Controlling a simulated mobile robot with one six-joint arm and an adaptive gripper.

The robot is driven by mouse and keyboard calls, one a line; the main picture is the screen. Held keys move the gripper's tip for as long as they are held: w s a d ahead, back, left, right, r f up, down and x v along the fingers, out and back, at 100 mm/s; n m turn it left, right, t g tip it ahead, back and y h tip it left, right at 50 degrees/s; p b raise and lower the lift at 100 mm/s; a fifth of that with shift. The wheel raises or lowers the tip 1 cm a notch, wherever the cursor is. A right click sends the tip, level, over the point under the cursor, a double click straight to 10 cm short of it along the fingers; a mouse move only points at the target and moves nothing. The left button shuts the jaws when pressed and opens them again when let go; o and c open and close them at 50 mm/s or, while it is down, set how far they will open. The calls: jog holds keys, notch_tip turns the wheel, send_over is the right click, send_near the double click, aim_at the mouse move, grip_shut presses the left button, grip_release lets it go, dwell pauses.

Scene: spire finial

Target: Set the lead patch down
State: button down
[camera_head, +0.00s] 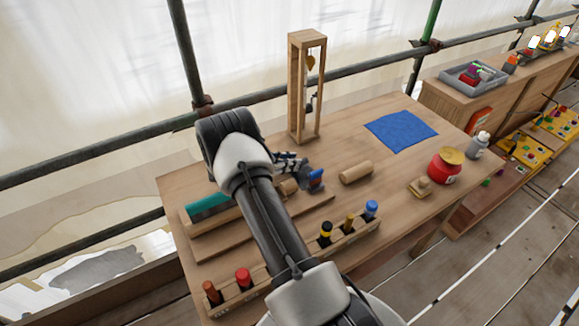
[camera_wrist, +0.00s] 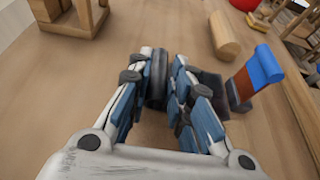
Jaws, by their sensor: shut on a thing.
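My gripper (camera_wrist: 160,105) is low over the workbench (camera_head: 350,215), its blue-padded fingers closed around a dark grey piece (camera_wrist: 157,82) that looks like the lead patch. The fingers hide much of it. More dark grey (camera_wrist: 212,84) shows just right of the right finger; I cannot tell whether it is the same piece. In the head view my gripper (camera_head: 290,163) is partly hidden by my own arm, and the held piece is not clear. I cannot tell whether the piece touches the bench.
A blue-topped block (camera_wrist: 262,66) stands close right of my fingers. A wooden cylinder (camera_head: 356,172) lies beyond it. A wooden frame (camera_head: 293,95) stands behind. A blue cloth (camera_head: 401,131), a red pot (camera_head: 444,168) and a tool rack (camera_head: 350,237) are also on the bench. Bare wood lies between them.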

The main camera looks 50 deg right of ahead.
jog(key=shift+r, duration=0.15)
jog(key=c, duration=1.9)
grip_release()
jog(key=shift+f, duration=0.25)
jog(key=o, duration=0.4)
jog(key=shift+o, duration=0.2)
jog(key=shift+r, duration=0.1)
